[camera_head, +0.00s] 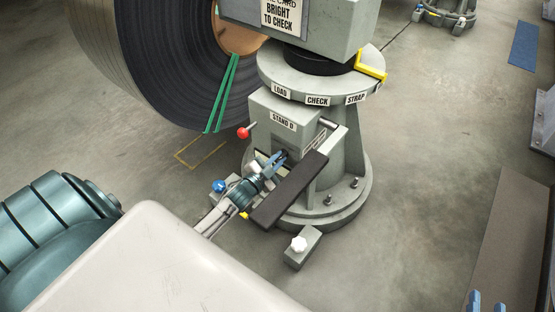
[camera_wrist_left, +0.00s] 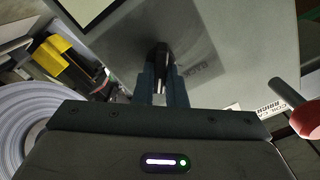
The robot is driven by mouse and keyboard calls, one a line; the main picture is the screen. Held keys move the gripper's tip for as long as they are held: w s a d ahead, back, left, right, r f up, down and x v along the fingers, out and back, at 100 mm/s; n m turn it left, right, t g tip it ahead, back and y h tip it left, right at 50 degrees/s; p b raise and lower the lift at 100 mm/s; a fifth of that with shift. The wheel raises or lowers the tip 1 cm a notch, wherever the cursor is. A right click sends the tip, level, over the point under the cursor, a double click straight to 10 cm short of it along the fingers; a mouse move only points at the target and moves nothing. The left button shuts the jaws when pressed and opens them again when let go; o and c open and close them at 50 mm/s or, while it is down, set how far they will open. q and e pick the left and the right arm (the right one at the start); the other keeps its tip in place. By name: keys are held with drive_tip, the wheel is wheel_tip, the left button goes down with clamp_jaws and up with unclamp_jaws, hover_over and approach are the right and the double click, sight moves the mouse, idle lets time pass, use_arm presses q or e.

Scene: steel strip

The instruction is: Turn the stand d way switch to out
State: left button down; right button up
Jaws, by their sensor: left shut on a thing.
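The grey stand D box (camera_head: 283,125) is on a round pedestal, with a "STAND D" label on its front. The way switch is a small dark knob (camera_head: 285,154) on the box's face, mostly hidden by my fingers. My left gripper (camera_head: 277,161) is shut on it. In the left wrist view the dark switch knob (camera_wrist_left: 160,56) is between my two blue-grey fingers (camera_wrist_left: 163,82), against the grey face. Its setting cannot be read. My right gripper (camera_head: 486,304) shows only two blue fingertips at the bottom right edge, apart, with nothing between them.
A red-ball lever (camera_head: 243,133) sticks out left of the box; its red ball (camera_wrist_left: 308,120) is close by in the wrist view. A blue knob (camera_head: 219,186), dark padded bar (camera_head: 290,190) and white knob (camera_head: 298,243) surround the gripper. A large steel coil (camera_head: 165,60) stands behind left.

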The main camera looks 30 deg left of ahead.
sight(279, 159)
drive_tip(key=shift+w+r, duration=0.1)
drive_tip(key=shift+r, duration=0.1)
idle(0.4)
use_arm(q)
drive_tip(key=c, duration=1.5)
unclamp_jaws()
